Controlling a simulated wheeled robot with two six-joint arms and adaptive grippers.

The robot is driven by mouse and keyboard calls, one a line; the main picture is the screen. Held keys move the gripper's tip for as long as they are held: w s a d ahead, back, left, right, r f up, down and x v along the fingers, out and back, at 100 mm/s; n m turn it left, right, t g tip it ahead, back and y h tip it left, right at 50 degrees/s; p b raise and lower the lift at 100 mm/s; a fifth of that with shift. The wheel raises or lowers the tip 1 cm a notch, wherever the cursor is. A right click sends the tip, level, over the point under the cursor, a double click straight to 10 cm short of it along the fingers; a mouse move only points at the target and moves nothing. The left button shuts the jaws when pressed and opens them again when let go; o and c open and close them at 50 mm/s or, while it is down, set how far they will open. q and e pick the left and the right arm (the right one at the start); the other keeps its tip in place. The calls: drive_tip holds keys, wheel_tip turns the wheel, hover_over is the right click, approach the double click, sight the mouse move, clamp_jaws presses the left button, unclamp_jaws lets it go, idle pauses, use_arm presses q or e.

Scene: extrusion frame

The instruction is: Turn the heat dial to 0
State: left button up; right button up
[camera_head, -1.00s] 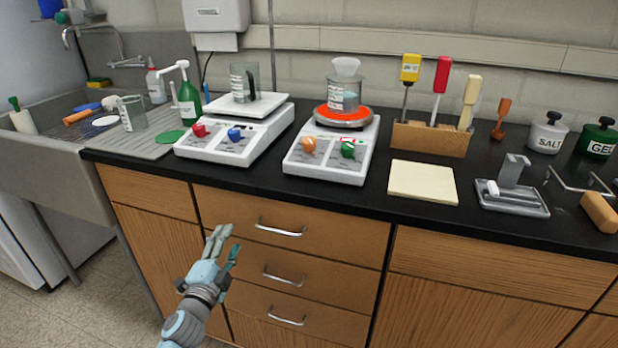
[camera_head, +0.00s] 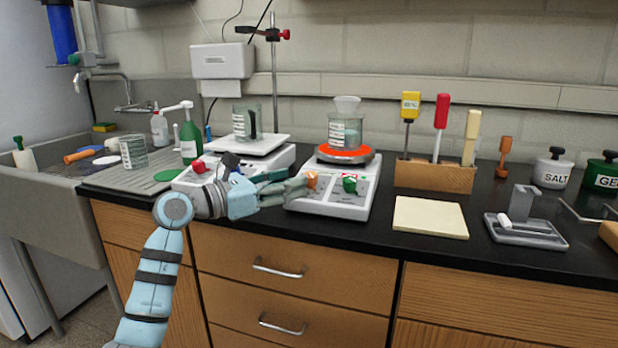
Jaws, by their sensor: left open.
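The right hot plate (camera_head: 338,203) has an orange dial (camera_head: 312,179) and a green dial (camera_head: 349,184) on its sloped front. Its round top plate (camera_head: 358,156) glows orange-red under a beaker (camera_head: 345,131) of clear liquid. The dial labels are too small to read. My left gripper (camera_head: 303,187) is open, with its fingertips at the left side of the orange dial; I cannot tell whether they touch it. The left hot plate (camera_head: 272,162) has a white square top, a red dial (camera_head: 199,166) and a blue dial mostly hidden behind my gripper. My right gripper is not in view.
A beaker (camera_head: 246,122) stands on the left hot plate. A wooden block with screwdriver-like tools (camera_head: 434,176) and a cream pad (camera_head: 430,217) are to the right. A green bottle (camera_head: 190,142) and the sink are left. The black counter front edge is clear.

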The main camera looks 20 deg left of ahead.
sight(310, 173)
use_arm(q)
drive_tip(key=x, duration=0.5)
drive_tip(key=shift+b, duration=0.3)
drive_tip(key=shift+w+d, duration=0.35)
drive_tip(key=shift+w, duration=0.1)
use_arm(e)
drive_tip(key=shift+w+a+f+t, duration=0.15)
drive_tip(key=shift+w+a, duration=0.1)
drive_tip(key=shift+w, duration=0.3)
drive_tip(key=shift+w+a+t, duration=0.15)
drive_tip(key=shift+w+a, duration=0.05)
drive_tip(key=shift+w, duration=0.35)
use_arm(q)
drive_tip(key=shift+c, duration=0.3)
